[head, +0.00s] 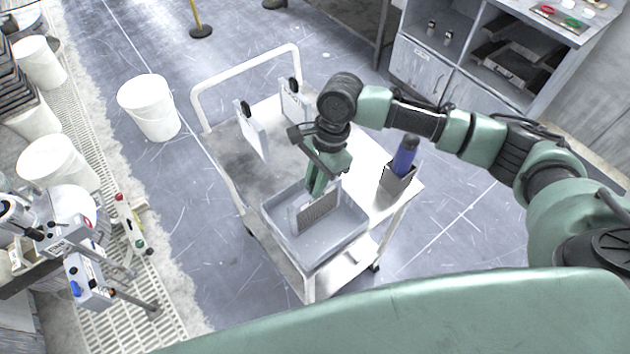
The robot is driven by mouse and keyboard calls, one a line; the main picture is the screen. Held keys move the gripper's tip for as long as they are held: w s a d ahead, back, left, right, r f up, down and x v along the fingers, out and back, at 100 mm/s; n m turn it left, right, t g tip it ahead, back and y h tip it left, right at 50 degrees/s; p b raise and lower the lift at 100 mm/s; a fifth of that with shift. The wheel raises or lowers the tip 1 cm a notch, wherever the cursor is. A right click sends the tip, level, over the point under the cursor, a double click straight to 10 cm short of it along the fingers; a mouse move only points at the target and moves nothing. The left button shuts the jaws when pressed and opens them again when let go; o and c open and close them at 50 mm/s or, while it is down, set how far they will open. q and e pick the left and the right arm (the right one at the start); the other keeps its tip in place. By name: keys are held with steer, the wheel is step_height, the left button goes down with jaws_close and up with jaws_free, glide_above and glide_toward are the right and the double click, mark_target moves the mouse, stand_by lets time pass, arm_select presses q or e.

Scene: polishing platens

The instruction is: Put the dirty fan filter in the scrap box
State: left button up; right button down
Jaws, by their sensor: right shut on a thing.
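The dirty fan filter (319,212), a small panel with a grey mesh face and pale frame, stands upright inside the grey open tub (280,238), which looks like the scrap box. My right gripper (317,188) reaches down from above and is shut on the filter's upper edge. The filter's lower edge is within the tub's walls; whether it touches the floor of the tub I cannot tell. The gripper partly hides the filter's top. My left gripper is not in view.
The tub stands on a white cart (235,160). Two pale panels with black knobs, one nearer (253,133) and one farther (293,103), stand behind it. A grey holder (397,183) with a blue bottle (405,156) is at the right. A white bucket (150,108) stands left on the floor.

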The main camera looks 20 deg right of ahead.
steer(key=c, duration=1.4)
jaws_free()
steer(key=shift+f, duration=0.1)
steer(key=shift+w+d+r, duration=0.1)
steer(key=shift+d+r, duration=0.05)
steer(key=shift+r, duration=0.35)
steer(key=s+b+v, duration=0.1)
steer(key=b+v, duration=0.2)
steer(key=v, duration=0.8)
steer(key=shift+w+r, duration=0.15)
steer(key=shift+w, duration=0.3)
